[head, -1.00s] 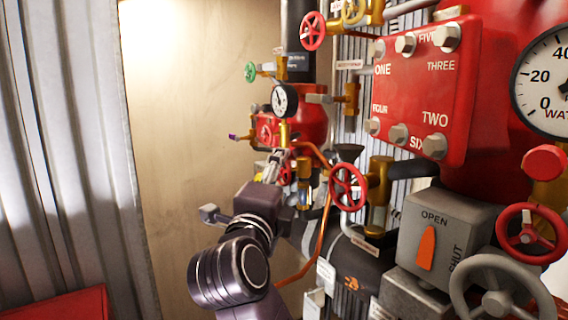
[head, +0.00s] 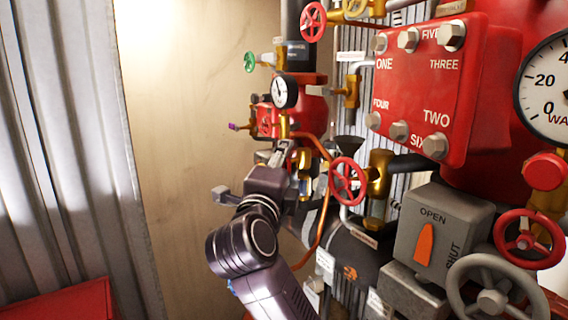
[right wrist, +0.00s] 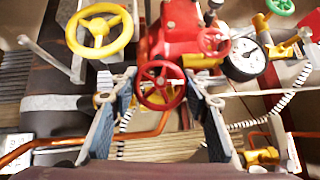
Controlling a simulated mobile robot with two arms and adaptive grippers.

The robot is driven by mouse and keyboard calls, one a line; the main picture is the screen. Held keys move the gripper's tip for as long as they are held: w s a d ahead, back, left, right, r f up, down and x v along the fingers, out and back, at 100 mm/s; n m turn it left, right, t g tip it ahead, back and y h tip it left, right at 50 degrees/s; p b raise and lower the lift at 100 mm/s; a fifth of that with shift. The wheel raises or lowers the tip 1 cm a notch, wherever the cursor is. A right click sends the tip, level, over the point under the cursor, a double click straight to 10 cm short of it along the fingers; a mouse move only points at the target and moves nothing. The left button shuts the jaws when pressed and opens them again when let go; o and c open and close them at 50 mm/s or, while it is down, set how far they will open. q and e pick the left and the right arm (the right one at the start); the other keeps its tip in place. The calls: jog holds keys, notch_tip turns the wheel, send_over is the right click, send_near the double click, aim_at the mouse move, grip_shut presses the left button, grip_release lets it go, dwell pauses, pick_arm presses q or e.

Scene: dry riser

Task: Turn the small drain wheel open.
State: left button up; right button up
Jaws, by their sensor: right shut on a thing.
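My right gripper (right wrist: 161,88) has its two blue-grey fingers on either side of a small red handwheel (right wrist: 161,97) in the right wrist view. It is shut on this wheel, though a slight gap seems to show at the rim. I take this to be the drain wheel, but no label on it can be read. In the head view my right gripper (head: 285,155) reaches into the pipework below the small dial gauge, and the gripped wheel is hidden there. My left gripper is not in view.
A red handwheel (head: 348,181) on a brass valve stands close right of my gripper. A dial gauge (head: 284,92) is above it. A yellow wheel (right wrist: 99,30) and copper pipes lie near the fingers. The wooden wall (head: 190,130) side is clear.

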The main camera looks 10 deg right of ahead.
jog(key=shift+n+g+y, duration=0.3)
jog(key=shift+n+g, duration=0.3)
jog(key=shift+n, duration=0.1)
jog(key=shift+n+g, duration=0.8)
jog(key=o, duration=1.2)
jog(key=shift+c, duration=0.2)
